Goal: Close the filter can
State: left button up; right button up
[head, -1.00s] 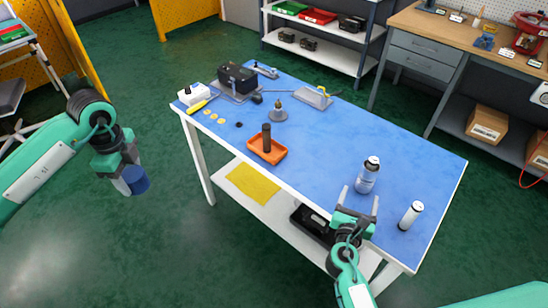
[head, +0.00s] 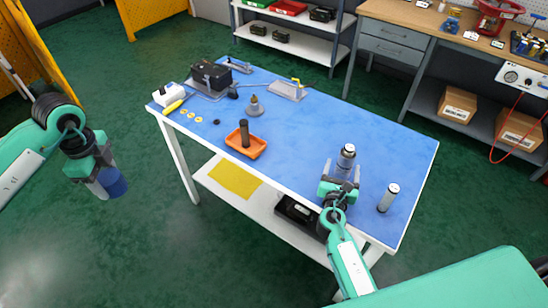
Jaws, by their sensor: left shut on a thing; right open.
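A grey filter can (head: 346,160) with a dark and white top stands upright near the front right of the blue tabletop. My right gripper (head: 342,172) is open at the can, with its fingers around the lower body; I cannot tell whether they touch it. The gripper hides the can's lower part. My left gripper (head: 103,183) is shut on a blue round cap-like piece (head: 113,182), held over the floor to the left of the table. A dark cylinder (head: 244,134) stands upright in an orange tray (head: 259,152) at the table's front edge.
The tabletop's middle (head: 310,125) is clear.

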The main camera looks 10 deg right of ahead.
pick_arm(q)
jog(key=shift+r+p, duration=0.6)
jog(key=shift+p, duration=0.05)
pick_arm(e)
jog(key=shift+x, duration=2.65)
jog(key=shift+s+d+f, duration=0.15)
jog(key=shift+s+f, duration=0.05)
jog(key=c, duration=1.2)
jog(key=shift+r, duration=0.15)
